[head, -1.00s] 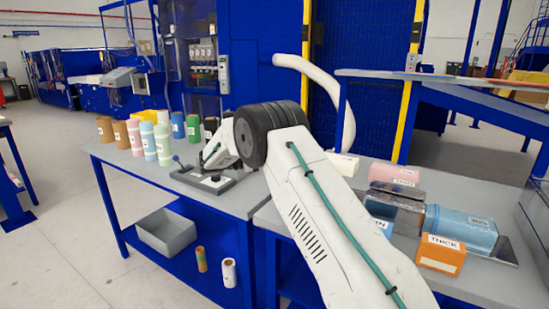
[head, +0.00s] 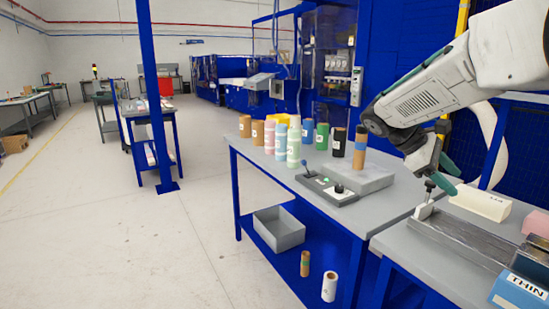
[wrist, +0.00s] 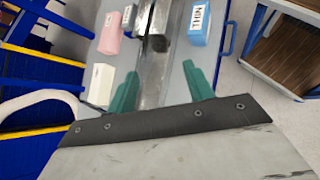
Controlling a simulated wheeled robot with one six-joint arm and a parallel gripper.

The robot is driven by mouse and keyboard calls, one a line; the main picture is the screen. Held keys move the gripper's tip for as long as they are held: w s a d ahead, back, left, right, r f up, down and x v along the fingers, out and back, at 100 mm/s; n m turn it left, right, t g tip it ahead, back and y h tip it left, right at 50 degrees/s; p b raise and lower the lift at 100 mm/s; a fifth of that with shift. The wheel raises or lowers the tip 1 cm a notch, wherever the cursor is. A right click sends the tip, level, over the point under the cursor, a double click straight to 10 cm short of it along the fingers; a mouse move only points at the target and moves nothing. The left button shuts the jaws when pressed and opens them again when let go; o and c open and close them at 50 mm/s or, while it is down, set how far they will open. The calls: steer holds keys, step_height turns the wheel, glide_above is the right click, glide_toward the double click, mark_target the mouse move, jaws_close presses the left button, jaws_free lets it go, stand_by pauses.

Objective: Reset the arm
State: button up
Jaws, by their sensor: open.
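My gripper (head: 444,174) hangs above the near end of the metal fixture on the right table in the head view. In the wrist view its two green fingers (wrist: 160,90) stand wide apart with nothing between them. My arm comes in from the upper right, bent downward at the wrist. Beyond the fingers, the wrist view shows the metal fixture (wrist: 153,78), a blue block marked THIN (wrist: 200,24), a pink block (wrist: 110,32) and a white block (wrist: 99,84). The fingers look clear of all of them.
A control box (head: 330,190) with a lever, a grey slab (head: 357,180) and several coloured cylinders (head: 293,145) stand on the left table (head: 262,172). A grey bin (head: 279,228) and two rolls are on its lower shelf. Floor at left is open.

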steer(key=s+a+f+m+t+y, duration=0.1)
steer(key=s+a+f+m+y, duration=0.1)
steer(key=s, duration=0.8)
steer(key=s+a+f+m+t+y, duration=0.2)
steer(key=s+a+m+y, duration=0.2)
steer(key=s, duration=0.5)
steer(key=s+a+f+m+t+y, duration=0.2)
steer(key=s+a+m+y, duration=0.1)
steer(key=s+a, duration=0.4)
steer(key=s, duration=0.3)
steer(key=shift+s+y, duration=0.3)
steer(key=shift+y, duration=0.1)
steer(key=shift+f, duration=0.1)
